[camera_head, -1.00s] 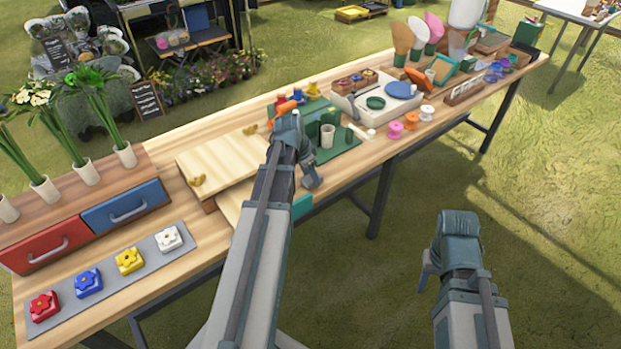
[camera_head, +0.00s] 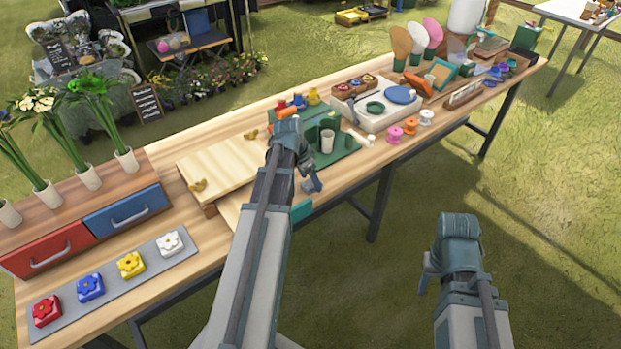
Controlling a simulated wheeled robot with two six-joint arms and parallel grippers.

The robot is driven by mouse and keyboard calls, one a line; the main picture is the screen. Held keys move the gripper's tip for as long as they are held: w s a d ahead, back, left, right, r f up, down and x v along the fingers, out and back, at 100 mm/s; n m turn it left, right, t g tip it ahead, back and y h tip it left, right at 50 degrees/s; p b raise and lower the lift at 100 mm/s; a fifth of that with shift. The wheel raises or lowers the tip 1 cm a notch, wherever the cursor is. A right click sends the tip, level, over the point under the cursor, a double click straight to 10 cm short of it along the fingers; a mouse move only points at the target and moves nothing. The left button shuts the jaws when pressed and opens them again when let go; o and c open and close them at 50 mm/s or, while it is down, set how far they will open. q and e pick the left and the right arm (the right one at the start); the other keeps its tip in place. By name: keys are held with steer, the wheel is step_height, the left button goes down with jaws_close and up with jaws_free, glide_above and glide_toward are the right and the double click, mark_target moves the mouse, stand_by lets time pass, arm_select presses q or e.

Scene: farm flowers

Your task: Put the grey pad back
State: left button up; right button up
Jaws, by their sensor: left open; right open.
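A long flat grey pad (camera_head: 112,285) lies on the wooden table at the near left, below the drawers. On it stand a red (camera_head: 46,311), a blue (camera_head: 90,287), a yellow (camera_head: 131,264) and a white (camera_head: 170,242) flower block, spaced in a row. No other grey pad can be made out. My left gripper (camera_head: 312,187) is open near the table's front edge, beside the green mat and well to the right of the grey pad. Its arm hides part of the table. My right gripper (camera_head: 424,282) is open over the grass, off the table.
A red drawer (camera_head: 48,251) and a blue drawer (camera_head: 126,209) stand behind the pad, with flower vases on top. A pale wooden board (camera_head: 222,160) lies left of my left arm. A green mat (camera_head: 345,150) holds a cup (camera_head: 327,142). Spools and fans fill the far right.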

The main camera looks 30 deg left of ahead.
arm_select(q)
steer(key=p+v, duration=0.9)
steer(key=v, duration=0.2)
steer(key=shift+p, duration=0.3)
steer(key=shift+f, duration=0.1)
steer(key=s+d+g+y, duration=0.1)
steer(key=s+d, duration=0.3)
steer(key=d, duration=0.6)
steer(key=s+d+g, duration=0.1)
steer(key=s+d, duration=0.3)
steer(key=d, duration=0.7)
steer(key=s+d+g+y, duration=0.1)
steer(key=s+d, duration=0.3)
steer(key=d, duration=0.7)
steer(key=shift+s+f+n+g+y, duration=0.3)
steer(key=shift+s+f+n, duration=0.1)
steer(key=shift+a, duration=0.1)
